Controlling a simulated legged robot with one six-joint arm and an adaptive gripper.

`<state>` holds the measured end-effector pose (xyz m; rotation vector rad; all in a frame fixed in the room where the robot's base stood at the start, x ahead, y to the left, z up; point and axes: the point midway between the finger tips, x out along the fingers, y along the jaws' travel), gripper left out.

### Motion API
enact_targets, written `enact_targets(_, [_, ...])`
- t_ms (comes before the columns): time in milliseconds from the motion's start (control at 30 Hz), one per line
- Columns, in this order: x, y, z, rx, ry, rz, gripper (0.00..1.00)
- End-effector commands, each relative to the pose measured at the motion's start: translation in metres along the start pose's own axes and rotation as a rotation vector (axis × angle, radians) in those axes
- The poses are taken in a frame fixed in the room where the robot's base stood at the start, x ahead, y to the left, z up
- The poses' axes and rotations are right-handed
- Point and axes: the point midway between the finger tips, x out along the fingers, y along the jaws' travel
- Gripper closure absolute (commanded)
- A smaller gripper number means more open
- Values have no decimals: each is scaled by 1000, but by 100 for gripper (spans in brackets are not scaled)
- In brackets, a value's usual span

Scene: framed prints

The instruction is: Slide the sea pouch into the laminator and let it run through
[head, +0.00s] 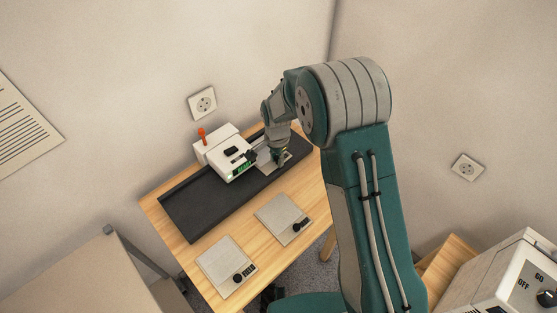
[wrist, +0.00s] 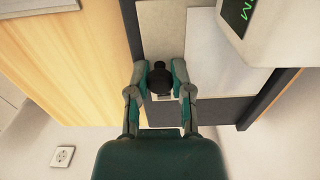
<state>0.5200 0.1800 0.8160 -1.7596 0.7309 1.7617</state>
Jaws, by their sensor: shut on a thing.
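The white laminator (head: 225,154) stands on the far part of the wooden table, with a lit green display and an orange-red upright piece at its back. Its corner also shows in the wrist view (wrist: 277,28). My gripper (head: 278,160) is low, just right of the laminator. In the wrist view its two fingers (wrist: 160,80) are closed on a black knob (wrist: 158,76). The knob belongs to a pale flat pouch (wrist: 160,40), mostly hidden by my gripper in the head view. Its label cannot be read. I cannot tell whether its edge is in the slot.
A long dark tray (head: 205,209) lies under the laminator and gripper. Two more pale pouches with black knobs lie at the near side of the table, one right (head: 280,215) and one left (head: 222,258). A white box with a dial (head: 530,275) stands lower right.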

Motion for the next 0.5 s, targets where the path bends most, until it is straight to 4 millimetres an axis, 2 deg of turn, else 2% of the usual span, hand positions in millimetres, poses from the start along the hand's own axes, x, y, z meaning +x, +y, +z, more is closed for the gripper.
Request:
enact_targets(233, [0, -1, 0, 0, 1, -1, 100])
enact_targets(267, [0, -1, 0, 0, 1, -1, 68])
enact_targets(300, [0, -1, 0, 0, 1, -1, 50])
enact_targets(333, [0, -1, 0, 0, 1, -1, 37])
enact_targets(367, [0, -1, 0, 0, 1, -1, 32])
enact_targets(500, [0, -1, 0, 0, 1, -1, 32])
